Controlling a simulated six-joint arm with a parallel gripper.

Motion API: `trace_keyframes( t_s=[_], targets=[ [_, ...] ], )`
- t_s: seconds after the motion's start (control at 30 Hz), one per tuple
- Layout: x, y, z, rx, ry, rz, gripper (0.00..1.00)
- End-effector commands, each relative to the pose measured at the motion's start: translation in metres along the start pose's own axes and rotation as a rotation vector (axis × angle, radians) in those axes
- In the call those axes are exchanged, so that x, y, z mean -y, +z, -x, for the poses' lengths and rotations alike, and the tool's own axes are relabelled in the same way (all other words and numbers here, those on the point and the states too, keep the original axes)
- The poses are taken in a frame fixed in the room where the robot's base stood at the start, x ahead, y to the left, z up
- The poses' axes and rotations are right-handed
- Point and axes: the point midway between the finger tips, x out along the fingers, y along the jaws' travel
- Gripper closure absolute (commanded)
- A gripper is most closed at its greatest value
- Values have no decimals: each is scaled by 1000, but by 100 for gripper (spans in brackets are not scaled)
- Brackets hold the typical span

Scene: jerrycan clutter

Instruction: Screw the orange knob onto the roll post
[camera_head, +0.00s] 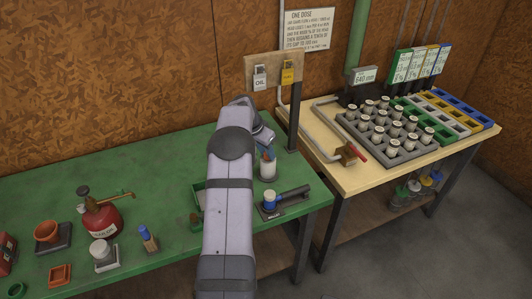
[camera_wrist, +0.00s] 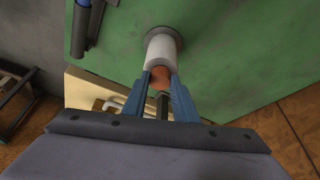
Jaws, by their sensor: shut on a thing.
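My gripper (camera_head: 267,152) points down over the green bench near its right end, directly above the white roll (camera_head: 267,171). In the wrist view my gripper (camera_wrist: 160,75) has its two blue fingers closed on the orange knob (camera_wrist: 160,79). The knob is lined up with the near end of the white roll (camera_wrist: 162,48), which stands upright on a grey round base (camera_wrist: 165,35). The roll post itself is hidden by the roll and knob. I cannot tell whether the knob is threaded on it.
A red oil can (camera_head: 103,218), an orange pot (camera_head: 47,231) and a white-topped jar (camera_head: 102,250) stand at the left. A sign post (camera_head: 294,125) rises behind. A wooden table (camera_head: 350,180) stands beyond the bench.

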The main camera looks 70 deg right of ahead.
Motion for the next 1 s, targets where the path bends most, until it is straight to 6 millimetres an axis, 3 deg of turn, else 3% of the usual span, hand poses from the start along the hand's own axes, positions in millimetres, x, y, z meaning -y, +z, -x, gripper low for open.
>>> trace_keyframes(
  t_s=[0.2, 0.5, 0.53, 1.0],
  targets=[
    [2, -1, 1, -2, 60, -149, 94],
    [2, 0, 0, -1, 70, -170, 94],
    [2, 0, 0, -1, 70, -170, 70],
    [2, -2, 5, 0, 68, -168, 68]
  ],
)
